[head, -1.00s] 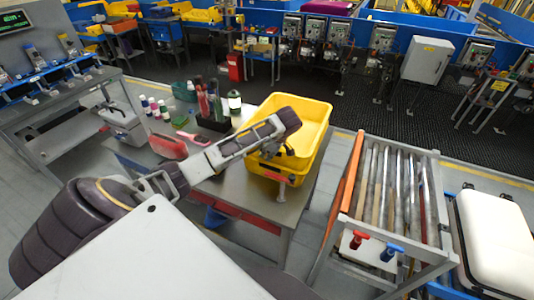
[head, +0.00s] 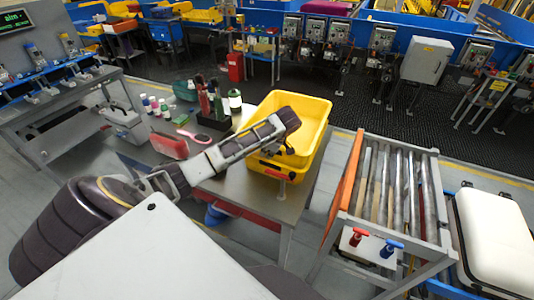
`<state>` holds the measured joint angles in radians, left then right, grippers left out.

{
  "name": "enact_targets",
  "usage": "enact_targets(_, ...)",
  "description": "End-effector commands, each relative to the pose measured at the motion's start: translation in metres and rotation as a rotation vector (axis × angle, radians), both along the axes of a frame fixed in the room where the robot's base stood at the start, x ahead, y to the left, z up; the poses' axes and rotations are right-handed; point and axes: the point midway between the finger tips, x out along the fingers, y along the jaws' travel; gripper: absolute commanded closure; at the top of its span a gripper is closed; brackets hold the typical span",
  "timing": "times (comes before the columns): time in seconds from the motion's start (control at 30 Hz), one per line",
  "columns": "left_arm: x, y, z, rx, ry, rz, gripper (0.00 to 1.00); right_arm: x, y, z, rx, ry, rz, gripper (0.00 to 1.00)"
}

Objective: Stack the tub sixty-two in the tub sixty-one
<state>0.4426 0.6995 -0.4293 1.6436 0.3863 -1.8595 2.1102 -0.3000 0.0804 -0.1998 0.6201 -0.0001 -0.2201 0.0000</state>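A yellow tub (head: 311,125) sits on the grey table in the middle of the head view, open side up. A second yellow edge (head: 266,170) shows low on its near side, as if one tub sits in another. I cannot read any numbers, so I cannot tell tub sixty-one from tub sixty-two. My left gripper (head: 284,152) is at the near rim of the yellow tub. My own arm link hides part of it, and its fingers are too small to tell open from shut. My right gripper is not in view.
The grey table (head: 236,196) also holds a red scoop-like item (head: 169,146), a pink-handled brush (head: 194,136), several bottles and a dark holder (head: 214,121). A roller conveyor (head: 391,190) with an orange side stands to the right, with a white case (head: 492,238) beyond it.

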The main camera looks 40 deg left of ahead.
Motion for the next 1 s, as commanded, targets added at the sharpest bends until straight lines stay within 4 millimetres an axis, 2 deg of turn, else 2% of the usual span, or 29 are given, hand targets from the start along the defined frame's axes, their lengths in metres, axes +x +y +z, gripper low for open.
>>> enact_targets(0.03, -0.0080, -0.0064, -0.0194, -0.011, 0.032, -0.007, 1.00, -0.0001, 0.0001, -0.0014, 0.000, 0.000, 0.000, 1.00)
enact_targets(0.13, -0.0080, -0.0065, -0.0196, -0.011, 0.032, -0.007, 1.00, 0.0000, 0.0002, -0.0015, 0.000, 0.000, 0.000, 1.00)
enact_targets(0.2, -0.0080, -0.0065, -0.0196, -0.011, 0.032, -0.007, 0.88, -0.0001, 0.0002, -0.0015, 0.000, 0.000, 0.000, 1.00)
enact_targets(0.37, -0.0080, -0.0066, -0.0197, -0.012, 0.032, -0.007, 0.70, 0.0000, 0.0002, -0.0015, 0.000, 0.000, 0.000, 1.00)
enact_targets(1.0, -0.0080, -0.0034, -0.0155, -0.004, 0.032, -0.006, 0.70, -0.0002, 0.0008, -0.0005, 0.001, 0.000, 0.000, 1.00)
